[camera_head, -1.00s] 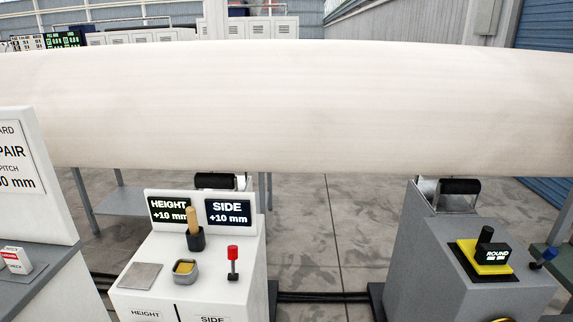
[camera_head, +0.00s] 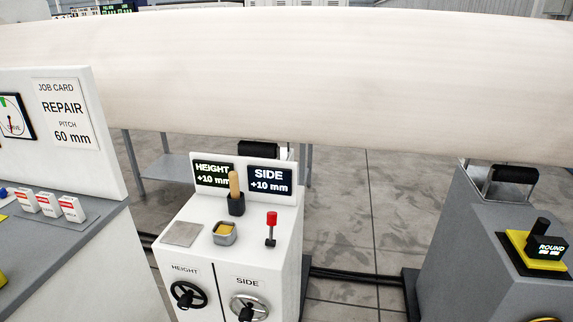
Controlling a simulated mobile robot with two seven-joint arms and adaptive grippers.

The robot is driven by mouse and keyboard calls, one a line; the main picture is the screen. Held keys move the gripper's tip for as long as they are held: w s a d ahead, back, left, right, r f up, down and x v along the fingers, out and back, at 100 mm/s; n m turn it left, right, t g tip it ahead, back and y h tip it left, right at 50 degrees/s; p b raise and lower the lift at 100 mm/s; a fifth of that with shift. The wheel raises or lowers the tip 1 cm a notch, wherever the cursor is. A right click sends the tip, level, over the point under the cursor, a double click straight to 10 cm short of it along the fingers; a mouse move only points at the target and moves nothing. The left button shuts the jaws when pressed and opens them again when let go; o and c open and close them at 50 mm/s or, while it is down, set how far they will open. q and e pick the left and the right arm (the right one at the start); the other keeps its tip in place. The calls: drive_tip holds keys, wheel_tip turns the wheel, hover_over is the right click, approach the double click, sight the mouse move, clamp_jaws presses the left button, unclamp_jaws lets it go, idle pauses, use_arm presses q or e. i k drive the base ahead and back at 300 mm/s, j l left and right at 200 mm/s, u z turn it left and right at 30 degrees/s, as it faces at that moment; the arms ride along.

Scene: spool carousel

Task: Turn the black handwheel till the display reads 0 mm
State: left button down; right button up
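Two handwheels sit on the front of the white cabinet (camera_head: 212,278). The black handwheel (camera_head: 188,295) is on the left under the HEIGHT label. A silver-grey handwheel (camera_head: 249,308) with a black knob is on the right under the SIDE label. The HEIGHT display (camera_head: 214,175) on top of the cabinet reads +10 mm, its right end partly covered by a wooden handle. The SIDE display (camera_head: 269,181) also reads +10 mm. Neither of my grippers is in view.
On the cabinet top stand a wooden-handled tool in a dark cup (camera_head: 236,196), a small tin (camera_head: 225,233), a grey plate (camera_head: 183,234) and a red-topped lever (camera_head: 271,227). A large pale roll (camera_head: 330,80) spans above. A grey cabinet (camera_head: 455,240) stands right.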

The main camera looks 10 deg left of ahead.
sight(184, 303)
drive_tip(key=u, duration=1.1)
